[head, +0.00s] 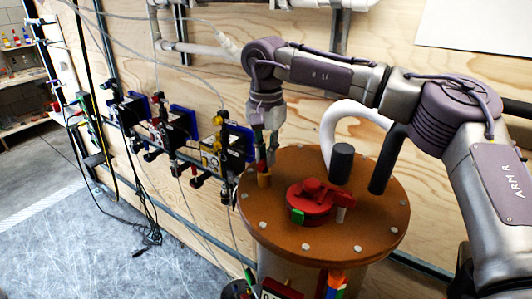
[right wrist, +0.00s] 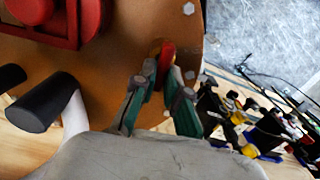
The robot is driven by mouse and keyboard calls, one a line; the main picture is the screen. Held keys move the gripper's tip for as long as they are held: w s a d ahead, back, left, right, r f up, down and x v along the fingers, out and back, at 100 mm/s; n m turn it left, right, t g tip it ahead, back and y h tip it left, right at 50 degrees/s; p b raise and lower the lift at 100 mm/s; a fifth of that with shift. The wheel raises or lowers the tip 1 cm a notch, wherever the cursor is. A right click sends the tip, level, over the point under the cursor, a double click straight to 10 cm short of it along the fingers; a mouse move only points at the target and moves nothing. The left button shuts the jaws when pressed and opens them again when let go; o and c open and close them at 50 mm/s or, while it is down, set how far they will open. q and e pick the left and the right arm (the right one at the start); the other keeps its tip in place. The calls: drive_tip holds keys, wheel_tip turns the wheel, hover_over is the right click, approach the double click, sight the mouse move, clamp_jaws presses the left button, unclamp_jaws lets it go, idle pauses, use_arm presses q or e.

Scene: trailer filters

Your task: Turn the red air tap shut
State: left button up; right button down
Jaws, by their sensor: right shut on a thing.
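The red air tap (head: 264,173) stands at the left edge of the round brown lid (head: 350,242), a small red handle on a brass-coloured body. My right gripper (head: 267,152) points down from above and is shut on the tap. In the right wrist view the red handle (right wrist: 168,56) shows between the green-grey fingertips (right wrist: 165,85), which hide part of it. My left gripper is in neither view.
A larger red cap (head: 310,199) with a bar sits on the lid. A black-ended white pipe (head: 340,125) rises behind it. Blue-and-black valve units (head: 228,145) with hoses hang on the plywood wall at left. The grey floor (head: 90,245) is mostly clear.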

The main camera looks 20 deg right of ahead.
drive_tip(key=shift+s+m+b, duration=0.1)
drive_tip(key=shift+m+b, duration=0.6)
drive_tip(key=shift+m, duration=1.6)
drive_tip(key=m+b, duration=0.1)
drive_tip(key=m, duration=0.3)
drive_tip(key=shift+s+d, duration=0.1)
drive_tip(key=shift+s, duration=0.05)
drive_tip(key=m+b, duration=0.1)
drive_tip(key=m, duration=0.4)
drive_tip(key=shift+s, duration=0.15)
drive_tip(key=shift+s+m+b, duration=0.1)
drive_tip(key=shift+m+b, duration=0.35)
drive_tip(key=shift+m, duration=1.75)
drive_tip(key=c, duration=1.2)
unclamp_jaws()
